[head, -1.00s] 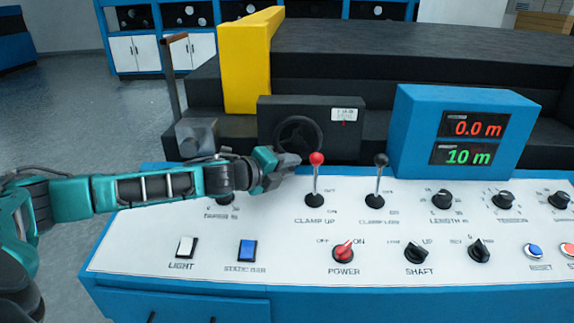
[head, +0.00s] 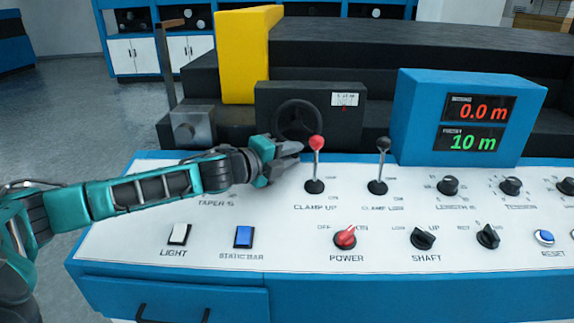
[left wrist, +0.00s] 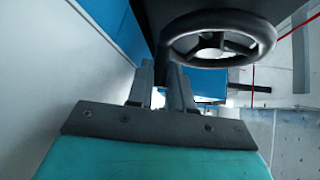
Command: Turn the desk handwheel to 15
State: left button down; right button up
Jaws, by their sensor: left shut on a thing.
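The desk handwheel (head: 297,118) is a dark spoked wheel on the front of a black box behind the console. A small white scale plate (head: 345,99) with a red mark below it sits right of the wheel. Its figures are too small to read surely. My left gripper (head: 292,150) is at the wheel's lower edge in the head view. In the left wrist view, the gripper's fingers (left wrist: 167,82) are shut at the left side of the handwheel (left wrist: 218,38). The exact grasp point is hard to see. My right gripper is not in view.
A red-knobbed lever (head: 316,144) stands close right of my left gripper, and a black-knobbed lever (head: 383,146) stands farther right. The white console panel (head: 290,222) carries several knobs and switches. A blue display box (head: 424,120) shows 0.0 m and 10 m.

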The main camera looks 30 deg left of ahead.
pick_arm(q)
jog(key=shift+d+f, duration=0.1)
dwell(0.3)
jog(key=c, duration=1.4)
grip_release()
jog(key=shift+w, duration=0.1)
jog(key=shift+o, duration=0.2)
